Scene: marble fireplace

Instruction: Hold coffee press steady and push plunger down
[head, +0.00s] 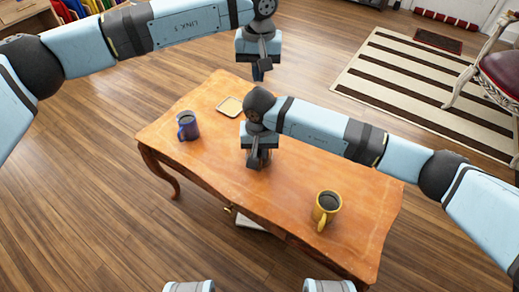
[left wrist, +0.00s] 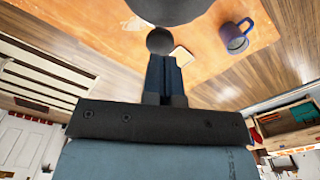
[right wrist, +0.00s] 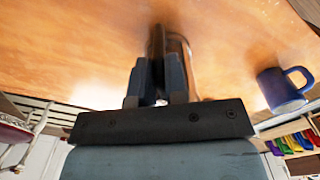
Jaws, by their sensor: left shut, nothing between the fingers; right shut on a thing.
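The coffee press (right wrist: 184,62) shows in the right wrist view as a brownish glass side with a dark upright handle, just beyond my right fingers. In the head view it is hidden behind my right gripper (head: 257,164), which is low over the middle of the table. My right gripper (right wrist: 158,80) is shut on the press, seemingly at its handle. My left gripper (head: 262,76) is higher, shut and empty. In the left wrist view a dark round knob (left wrist: 160,41), likely the plunger top, lies just past my left fingertips (left wrist: 170,60); I cannot tell whether they touch.
The wooden table (head: 310,165) bears a blue mug (head: 188,127) at left, a small square tray (head: 229,107) at the back and a yellow mug (head: 327,206) at right. My right arm crosses above the table's right half. A chair (head: 497,75) stands far right.

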